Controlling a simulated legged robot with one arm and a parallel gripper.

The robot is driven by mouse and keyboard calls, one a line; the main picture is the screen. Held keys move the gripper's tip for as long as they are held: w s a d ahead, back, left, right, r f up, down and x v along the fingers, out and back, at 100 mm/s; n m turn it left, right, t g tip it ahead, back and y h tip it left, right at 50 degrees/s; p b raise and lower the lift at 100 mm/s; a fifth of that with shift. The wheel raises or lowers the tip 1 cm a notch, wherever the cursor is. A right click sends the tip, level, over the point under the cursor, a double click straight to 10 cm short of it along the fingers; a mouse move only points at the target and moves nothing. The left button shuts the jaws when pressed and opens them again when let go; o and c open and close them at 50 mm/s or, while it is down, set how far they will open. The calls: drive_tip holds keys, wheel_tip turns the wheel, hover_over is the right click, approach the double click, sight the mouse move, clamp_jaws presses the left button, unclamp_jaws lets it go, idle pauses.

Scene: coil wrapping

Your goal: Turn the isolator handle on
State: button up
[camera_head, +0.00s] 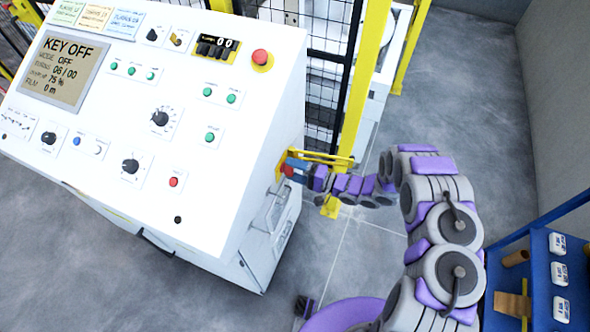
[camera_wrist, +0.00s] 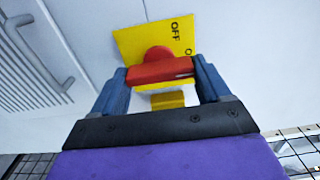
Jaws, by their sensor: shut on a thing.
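The isolator handle (camera_wrist: 160,71) is a red bar on a round red hub, in front of a yellow plate (camera_wrist: 130,42) lettered "OFF", with a second label partly hidden. In the wrist view the bar lies nearly level, between the two blue fingers of my gripper (camera_wrist: 163,78), which are shut on its ends. In the head view my gripper (camera_head: 292,168) reaches the right side of the white control cabinet, and a bit of the red handle (camera_head: 287,171) shows there. The cabinet's screen (camera_head: 63,67) reads "KEY OFF".
The white control cabinet (camera_head: 215,150) has several knobs, buttons and a red mushroom button (camera_head: 260,57). A yellow-framed fence (camera_head: 366,80) stands behind my arm. A blue rack (camera_head: 540,280) is at the lower right. Grey floor (camera_head: 470,90) is open at the upper right.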

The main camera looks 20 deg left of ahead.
drive_tip(key=shift+w, duration=0.1)
drive_tip(key=o, duration=0.8)
drive_tip(key=shift+w, duration=0.1)
drive_tip(key=shift+a+f, duration=0.1)
drive_tip(key=shift+f, duration=0.05)
drive_tip(key=shift+a, duration=0.1)
drive_tip(key=d, duration=0.5)
drive_tip(key=s+d, duration=0.1)
drive_tip(key=d, duration=1.1)
drive_tip(key=shift+s+d, duration=0.2)
drive_tip(key=shift+d, duration=0.05)
